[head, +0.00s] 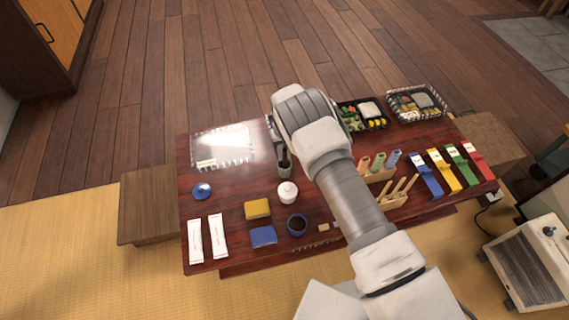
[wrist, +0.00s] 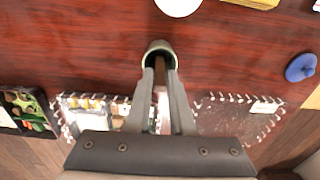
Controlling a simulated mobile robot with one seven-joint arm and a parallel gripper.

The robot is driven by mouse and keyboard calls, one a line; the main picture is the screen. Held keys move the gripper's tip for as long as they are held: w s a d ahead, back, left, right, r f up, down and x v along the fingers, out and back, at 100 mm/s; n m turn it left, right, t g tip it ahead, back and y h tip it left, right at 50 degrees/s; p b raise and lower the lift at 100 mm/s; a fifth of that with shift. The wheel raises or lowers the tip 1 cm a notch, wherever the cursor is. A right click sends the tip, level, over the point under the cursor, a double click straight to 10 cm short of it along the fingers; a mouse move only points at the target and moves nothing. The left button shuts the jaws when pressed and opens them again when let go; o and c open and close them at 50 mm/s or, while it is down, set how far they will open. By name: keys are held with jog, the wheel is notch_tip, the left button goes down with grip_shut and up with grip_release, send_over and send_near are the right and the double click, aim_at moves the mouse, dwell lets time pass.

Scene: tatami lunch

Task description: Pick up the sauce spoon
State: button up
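A small pale grey-green cup (head: 285,168) stands on the dark red table, just below my gripper (head: 282,150). In the wrist view the cup's rim (wrist: 160,46) lies right at my fingertips (wrist: 161,72). A thin brown upright piece, seemingly the handle of the sauce spoon (wrist: 160,76), shows between the two fingers at the cup. The spoon's lower end is hidden in the cup. The fingers are close to it on both sides, but I cannot tell whether they press on it. In the head view my arm hides most of the gripper.
A white lidded pot (head: 287,193) stands close in front of the cup. A clear tray (head: 222,148) lies to the left, with a blue round piece (head: 202,191) in front of it. Food boxes (head: 416,104) sit at the back right. Wooden holders (head: 394,201) and coloured packets stand on the right.

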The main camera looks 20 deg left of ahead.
grip_shut()
notch_tip(320, 180, up, 10)
jog(key=p, duration=0.3)
